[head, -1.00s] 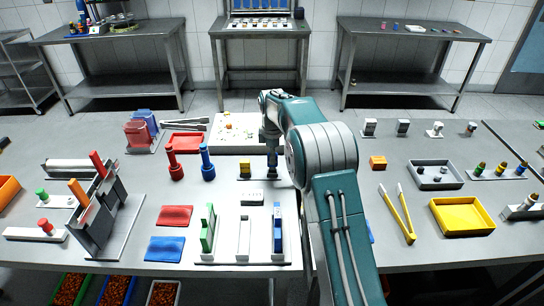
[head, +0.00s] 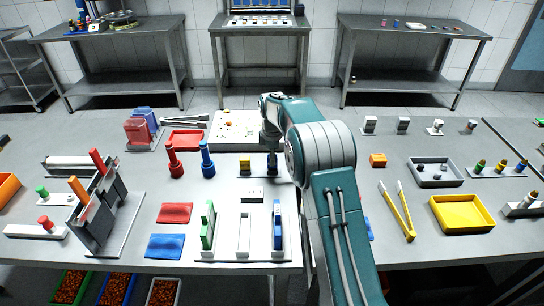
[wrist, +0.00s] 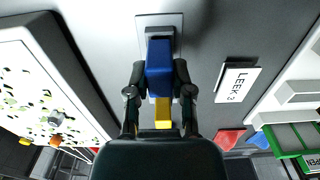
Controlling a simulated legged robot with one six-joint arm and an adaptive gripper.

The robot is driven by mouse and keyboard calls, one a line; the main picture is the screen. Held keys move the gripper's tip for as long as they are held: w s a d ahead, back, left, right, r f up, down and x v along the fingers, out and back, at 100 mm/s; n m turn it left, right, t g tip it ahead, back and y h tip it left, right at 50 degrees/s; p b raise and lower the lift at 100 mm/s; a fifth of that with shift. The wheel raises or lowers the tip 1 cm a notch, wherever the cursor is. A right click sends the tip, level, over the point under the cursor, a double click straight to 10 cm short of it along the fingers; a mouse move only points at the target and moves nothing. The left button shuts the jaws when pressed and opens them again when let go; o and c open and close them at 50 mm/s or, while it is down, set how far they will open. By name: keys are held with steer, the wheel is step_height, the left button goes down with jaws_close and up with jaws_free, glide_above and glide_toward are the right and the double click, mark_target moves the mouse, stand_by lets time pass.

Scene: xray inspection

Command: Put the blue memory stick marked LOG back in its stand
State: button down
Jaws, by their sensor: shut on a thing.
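My gripper (wrist: 160,78) is shut on the blue memory stick (wrist: 158,58), with one finger on each side of it. The stick's far end lies over a dark grey socket (wrist: 174,32) on a white base plate (wrist: 143,22). I cannot tell how deep the stick sits in it, and no LOG mark is readable. A yellow stick (wrist: 162,112) stands close by, partly hidden by my gripper. In the head view, the yellow stick (head: 245,164) is just left of my gripper (head: 272,170). The blue stick is hard to make out there.
A white speckled tray (head: 222,139) lies behind my gripper. Red (head: 175,165) and blue (head: 207,162) upright tools stand to the left. A rack with green (head: 208,228) and blue (head: 278,228) panels stands in front.

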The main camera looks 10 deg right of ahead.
steer(key=shift+f, duration=0.3)
steer(key=shift+c, duration=2.1)
jaws_free()
step_height(320, 180, up, 12)
